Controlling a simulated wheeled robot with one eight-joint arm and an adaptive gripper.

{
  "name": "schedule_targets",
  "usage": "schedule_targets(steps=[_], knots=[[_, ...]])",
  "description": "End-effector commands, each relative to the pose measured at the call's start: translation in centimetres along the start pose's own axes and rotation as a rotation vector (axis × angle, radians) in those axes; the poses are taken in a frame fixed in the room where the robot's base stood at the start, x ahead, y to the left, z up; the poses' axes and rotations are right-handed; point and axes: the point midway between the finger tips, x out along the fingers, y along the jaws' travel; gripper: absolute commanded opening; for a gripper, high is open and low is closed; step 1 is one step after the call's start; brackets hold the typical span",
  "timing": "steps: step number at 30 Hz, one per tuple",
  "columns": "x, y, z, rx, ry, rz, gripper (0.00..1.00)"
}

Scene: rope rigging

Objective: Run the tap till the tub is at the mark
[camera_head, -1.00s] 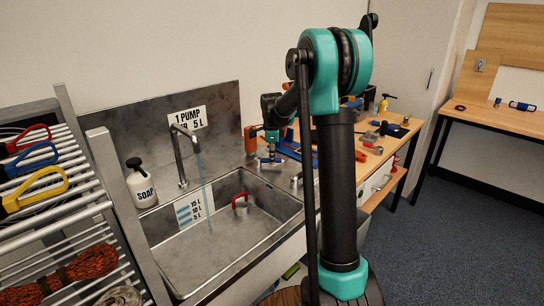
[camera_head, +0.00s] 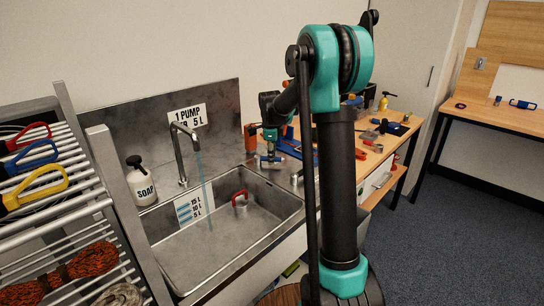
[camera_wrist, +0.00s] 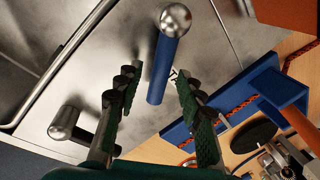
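The steel tub (camera_head: 165,262) has a scale plate (camera_head: 194,207) marked 15, 10 and 5 L on its back wall. The tap (camera_head: 180,150) stands behind it, and a thin blue stream (camera_head: 203,178) runs from its spout into the tub. The water level is hard to make out. A red-handled plug (camera_head: 240,197) sits in the tub. In the wrist view, a blue lever with a metal ball end (camera_wrist: 164,60) lies between the spread fingers of my gripper (camera_wrist: 155,84), with gaps showing on both sides. In the head view, my gripper (camera_head: 271,157) is beside the tub's back right corner.
A second, dark lever with a metal end (camera_wrist: 68,122) is near the left finger. A soap bottle (camera_head: 140,181) stands left of the tap. A rack with ropes and carabiners (camera_head: 60,210) is at left. A cluttered workbench (camera_head: 385,145) is at right.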

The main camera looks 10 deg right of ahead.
Motion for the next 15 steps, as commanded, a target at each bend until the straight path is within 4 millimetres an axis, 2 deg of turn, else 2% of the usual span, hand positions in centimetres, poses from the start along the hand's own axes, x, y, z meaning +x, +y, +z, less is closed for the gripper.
schedule_targets(steps=[9,11,15], knots=[[-0.3,0.0,0.0,0.000,0.000,0.000,0.39],[-0.8,0.0,0.0,0.000,0.000,0.000,0.39],[-3.0,0.1,0.0,-0.001,0.000,0.000,0.39]])
